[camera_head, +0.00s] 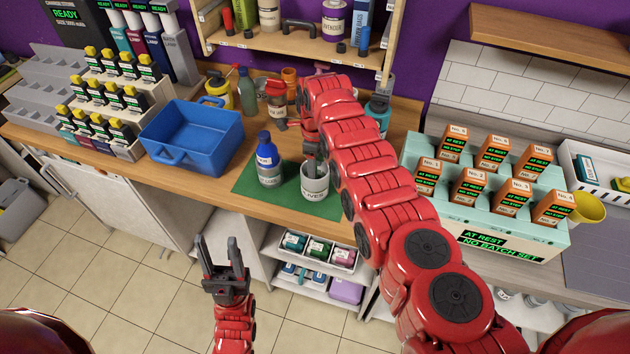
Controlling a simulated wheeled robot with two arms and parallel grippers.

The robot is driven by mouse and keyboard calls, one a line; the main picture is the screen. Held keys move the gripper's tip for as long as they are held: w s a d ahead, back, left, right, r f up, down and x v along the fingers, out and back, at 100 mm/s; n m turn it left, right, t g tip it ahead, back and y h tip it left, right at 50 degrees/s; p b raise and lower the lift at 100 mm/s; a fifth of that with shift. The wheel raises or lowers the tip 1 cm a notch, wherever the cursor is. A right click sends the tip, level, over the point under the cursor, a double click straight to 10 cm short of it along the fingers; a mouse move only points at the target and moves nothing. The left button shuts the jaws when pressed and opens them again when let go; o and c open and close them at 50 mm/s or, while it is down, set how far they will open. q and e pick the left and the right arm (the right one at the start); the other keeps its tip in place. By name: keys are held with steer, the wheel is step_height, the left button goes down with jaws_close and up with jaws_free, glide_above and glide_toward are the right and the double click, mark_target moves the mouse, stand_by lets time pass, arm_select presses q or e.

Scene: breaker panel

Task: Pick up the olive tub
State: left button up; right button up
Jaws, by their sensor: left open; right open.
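The olive tub (314,188) is a pale grey open-topped tub whose partly visible label ends in "IVES". It stands upright on the green mat (245,184) on the wooden counter. My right gripper (313,160) is over the tub, pointing down, with a dark finger at or inside its mouth. I cannot tell whether it touches the tub. My arm hides part of this gripper; it is open. My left gripper (224,254) is open and empty, low in front of the counter, over the floor and away from the tub.
A blue bottle (268,165) stands close left of the tub. A blue bin (195,132) is further left. Several bottles, including a red-capped one (277,103), stand behind. A shelf (290,50) hangs above. The mint stand of orange boxes (480,222) is at right.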

steer(key=shift+c, duration=0.3)
jaws_close()
stand_by(1.1)
